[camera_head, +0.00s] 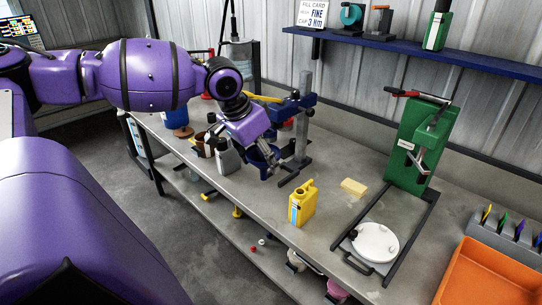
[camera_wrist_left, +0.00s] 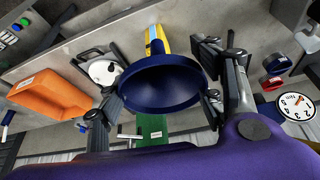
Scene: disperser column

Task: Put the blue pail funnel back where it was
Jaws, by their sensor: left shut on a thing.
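The blue pail funnel (camera_head: 262,161) shows partly in the head view, beside the grey post of the disperser column (camera_head: 303,125). Its wide dark-blue bowl (camera_wrist_left: 168,84) fills the middle of the left wrist view. My left gripper (camera_head: 255,149) is shut on the funnel and holds it over the bench near the column. The gripper covers part of the funnel in the head view, so I cannot tell whether the funnel touches anything below. My right gripper is not in view.
A yellow jug (camera_head: 302,203) stands at the bench's front edge, close to the funnel. A grey bottle (camera_head: 228,157) stands left of the gripper. A yellow sponge (camera_head: 354,187), a green press (camera_head: 412,145) and an orange tray (camera_head: 487,272) are to the right.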

